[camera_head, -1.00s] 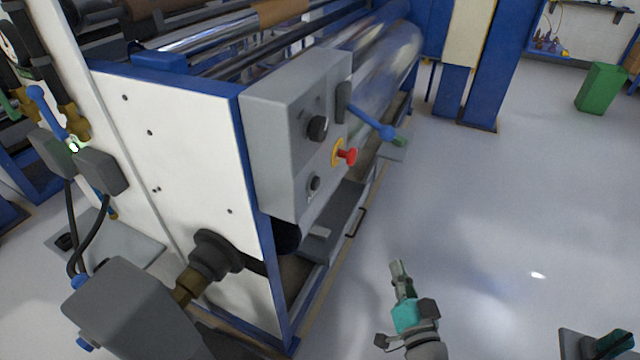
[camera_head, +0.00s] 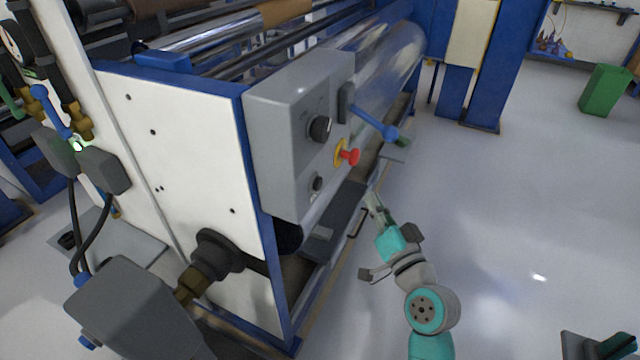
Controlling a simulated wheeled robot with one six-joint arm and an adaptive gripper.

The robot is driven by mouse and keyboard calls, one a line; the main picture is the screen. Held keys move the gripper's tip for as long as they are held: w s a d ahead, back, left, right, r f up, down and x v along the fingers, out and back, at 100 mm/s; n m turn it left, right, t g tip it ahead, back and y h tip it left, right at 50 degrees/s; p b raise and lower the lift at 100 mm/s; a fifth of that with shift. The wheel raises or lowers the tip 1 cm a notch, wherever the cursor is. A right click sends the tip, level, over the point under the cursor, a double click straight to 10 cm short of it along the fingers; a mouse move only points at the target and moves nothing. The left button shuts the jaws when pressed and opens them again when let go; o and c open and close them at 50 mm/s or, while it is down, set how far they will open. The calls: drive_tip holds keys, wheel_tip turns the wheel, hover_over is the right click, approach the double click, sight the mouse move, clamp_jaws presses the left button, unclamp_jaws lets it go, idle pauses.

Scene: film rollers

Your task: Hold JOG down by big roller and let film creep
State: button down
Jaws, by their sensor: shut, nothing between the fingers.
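A grey control box (camera_head: 275,150) is fixed to the near end of the film machine. Its face carries a black knob (camera_head: 321,129), a red mushroom button (camera_head: 350,157) on a yellow ring and a smaller dark control (camera_head: 317,184) below. I cannot read any label, so I cannot tell which is JOG. The big roller (camera_head: 385,62) with shiny clear film lies behind the box. My gripper (camera_head: 371,197) is shut and empty, in front of the machine, below and right of the red button and apart from the controls.
A blue lever (camera_head: 372,122) sticks out right of the box. A dark pedal-like plate (camera_head: 335,212) and a handle (camera_head: 358,222) lie low by the machine. A green bin (camera_head: 604,90) stands far right. The floor to the right is mostly clear.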

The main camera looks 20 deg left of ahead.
sight(318, 184)
drive_tip(key=shift+a, duration=0.15)
drive_tip(key=a, duration=0.8)
drive_tip(key=shift+w+a, duration=0.15)
drive_tip(key=shift+a, duration=0.1)
drive_tip(key=shift+a, duration=0.1)
idle(1.2)
drive_tip(key=shift+a, duration=0.3)
drive_tip(key=shift+a, duration=0.5)
idle(2.6)
idle(1.0)
drive_tip(key=shift+d, duration=0.9)
drive_tip(key=shift+d, duration=0.1)
